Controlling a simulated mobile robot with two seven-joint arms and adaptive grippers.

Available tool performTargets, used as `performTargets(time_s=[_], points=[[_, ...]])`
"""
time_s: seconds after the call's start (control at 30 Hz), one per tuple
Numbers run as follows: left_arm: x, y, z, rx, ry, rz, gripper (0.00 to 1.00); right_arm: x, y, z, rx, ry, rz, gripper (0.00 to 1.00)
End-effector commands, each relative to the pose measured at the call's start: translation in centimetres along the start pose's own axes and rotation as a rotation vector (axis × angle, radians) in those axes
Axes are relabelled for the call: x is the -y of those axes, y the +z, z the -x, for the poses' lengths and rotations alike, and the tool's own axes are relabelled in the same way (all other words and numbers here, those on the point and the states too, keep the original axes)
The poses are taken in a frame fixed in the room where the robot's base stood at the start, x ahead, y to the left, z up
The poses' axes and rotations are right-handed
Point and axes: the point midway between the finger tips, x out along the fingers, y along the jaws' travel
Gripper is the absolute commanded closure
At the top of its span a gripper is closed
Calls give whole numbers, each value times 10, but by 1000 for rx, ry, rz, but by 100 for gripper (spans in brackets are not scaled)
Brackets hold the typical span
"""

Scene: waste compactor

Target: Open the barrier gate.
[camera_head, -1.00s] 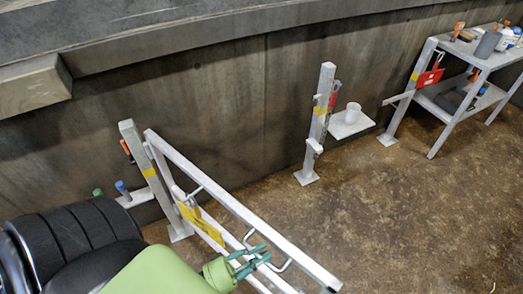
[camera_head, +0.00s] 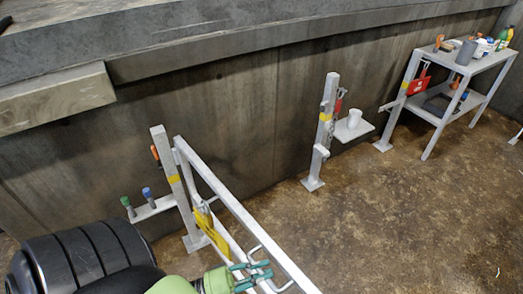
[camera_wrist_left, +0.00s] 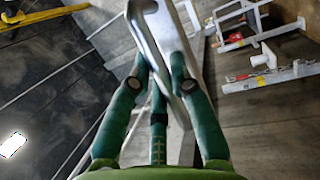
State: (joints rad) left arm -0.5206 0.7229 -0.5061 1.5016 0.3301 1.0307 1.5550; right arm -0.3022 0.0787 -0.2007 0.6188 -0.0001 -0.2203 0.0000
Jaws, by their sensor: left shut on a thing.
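The white barrier gate (camera_head: 245,215) hangs from a silver post (camera_head: 174,180) at left and slants out from the wall toward the bottom edge of the head view, where its free end is cut off. A yellow plate (camera_head: 203,222) is on it. My left gripper (camera_head: 252,276), with green fingers, is at a bent bar handle on the gate's side. In the left wrist view, the fingers (camera_wrist_left: 163,75) are shut on the handle (camera_wrist_left: 150,40), beside the gate rail (camera_wrist_left: 187,30). The handle's gripped part is partly hidden by the fingers. My right gripper is not in view.
A second silver post (camera_head: 326,130) stands to the right, with a small shelf holding a white cup (camera_head: 354,118). A white table (camera_head: 455,68) with tools and bottles stands at back right. A concrete wall (camera_head: 250,110) runs behind. The brown floor (camera_head: 410,220) at right is clear.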

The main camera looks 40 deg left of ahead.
Motion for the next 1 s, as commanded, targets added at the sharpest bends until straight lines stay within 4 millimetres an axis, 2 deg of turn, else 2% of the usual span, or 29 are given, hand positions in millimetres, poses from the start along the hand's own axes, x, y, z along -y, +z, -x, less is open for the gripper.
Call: performTargets(time_s=[0.37,0.4,0.43,0.87,1.0], points=[[-1,-2,0,-1,2,-2,100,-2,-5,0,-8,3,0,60],[-1,-2,0,-1,2,-3,67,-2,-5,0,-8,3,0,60],[-1,-2,0,-1,2,-3,55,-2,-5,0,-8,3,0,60],[0,-1,0,0,1,-1,54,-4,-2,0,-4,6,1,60],[0,-1,5,0,-1,0,54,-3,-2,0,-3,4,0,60]])
